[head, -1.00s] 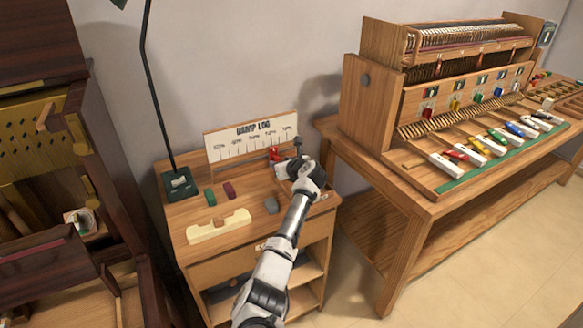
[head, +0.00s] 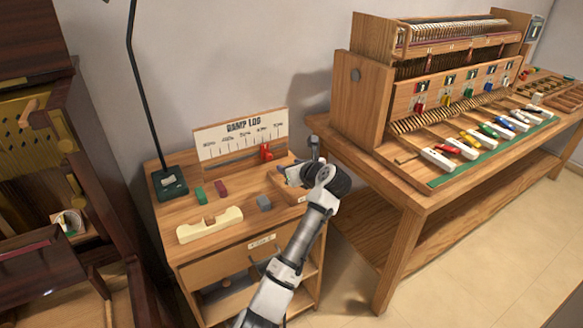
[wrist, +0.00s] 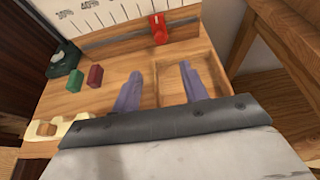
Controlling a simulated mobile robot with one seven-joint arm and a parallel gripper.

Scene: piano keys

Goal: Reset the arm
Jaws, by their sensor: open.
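My arm reaches up from the bottom of the head view to the right side of the small wooden cabinet. My gripper (wrist: 160,90) is open and empty in the wrist view, its two purple-grey fingers apart above the shallow wooden tray (wrist: 205,62) in the cabinet top. In the head view my wrist hides the fingertips and part of the tray. A red slider (wrist: 159,29) stands on the rail below the "DAMP LOG" scale board, ahead of the fingers and apart from them; it also shows in the head view (head: 266,152).
A lamp base (head: 170,182) stands behind. A workbench with a key mechanism (head: 440,95) is close at right.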

